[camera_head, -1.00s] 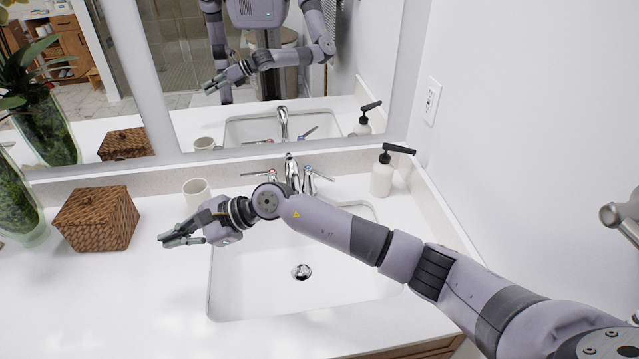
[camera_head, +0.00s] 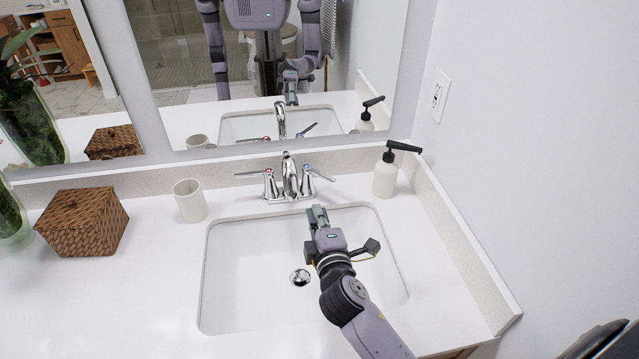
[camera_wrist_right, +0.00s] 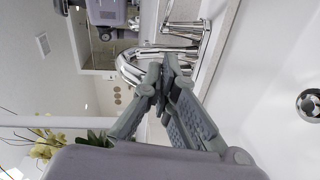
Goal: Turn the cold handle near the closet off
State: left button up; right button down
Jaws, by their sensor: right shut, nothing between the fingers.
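The chrome faucet (camera_head: 289,178) stands at the back edge of the sink. Its cold handle (camera_head: 308,184), with a blue mark, is on the right of the spout, its lever pointing outward to the right. The red-marked hot handle (camera_head: 269,186) is on the left. My right gripper (camera_head: 317,210) is shut and empty, over the back of the sink, in front of and just below the cold handle. In the right wrist view its fingertips (camera_wrist_right: 165,68) meet in front of the faucet spout (camera_wrist_right: 130,64); contact cannot be told. My left gripper is not directly in view.
A white soap dispenser (camera_head: 385,178) stands right of the faucet, near the side wall. A white cup (camera_head: 190,201) and a wicker box (camera_head: 84,222) stand on the left counter. The mirror (camera_head: 240,80) is behind. The sink basin (camera_head: 245,265) is clear.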

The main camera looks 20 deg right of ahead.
jog(key=p, duration=0.1)
send_near(316, 173)
jog(key=w+a, duration=0.2)
jog(key=a, duration=0.1)
jog(key=d, duration=0.1)
jog(key=w+d+p, duration=0.1)
jog(key=w+d, duration=0.1)
jog(key=shift+w+d+f, duration=0.25)
jog(key=shift+d+f, duration=0.1)
jog(key=shift+d, duration=0.05)
